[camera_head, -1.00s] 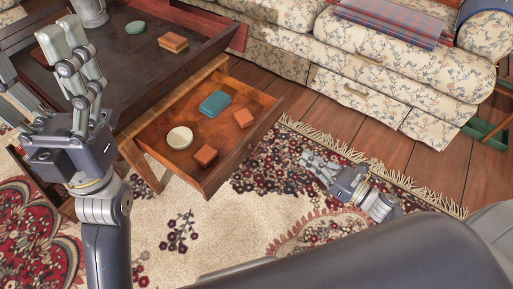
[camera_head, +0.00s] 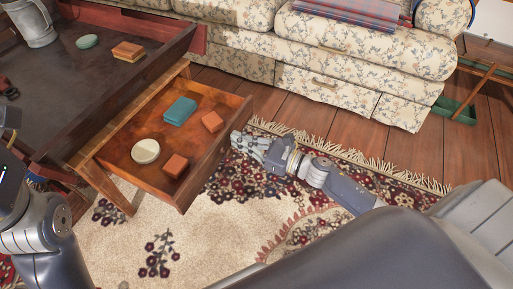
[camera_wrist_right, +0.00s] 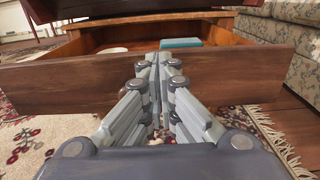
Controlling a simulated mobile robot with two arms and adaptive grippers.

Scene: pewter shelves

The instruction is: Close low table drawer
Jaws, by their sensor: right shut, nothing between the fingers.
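The low table (camera_head: 75,75) has a wooden drawer (camera_head: 192,186) pulled out towards the floor rug. In the drawer lie a teal box (camera_head: 180,110), two orange-brown blocks (camera_head: 175,166) and a round cream dish (camera_head: 145,151). My right gripper (camera_head: 236,140) is shut and empty beside the drawer's front panel. In the right wrist view its fingertips (camera_wrist_right: 159,58) are at the outer face of the drawer front (camera_wrist_right: 70,85); I cannot tell whether they touch. My left arm shows at the left edge, but its gripper is out of the picture.
A floral sofa (camera_head: 360,65) stands behind, with a plaid blanket (camera_head: 350,12) on it. A patterned rug (camera_head: 215,230) covers the floor. The tabletop bears a metal pitcher (camera_head: 34,25), a green dish (camera_head: 87,42) and an orange-brown stack (camera_head: 128,51).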

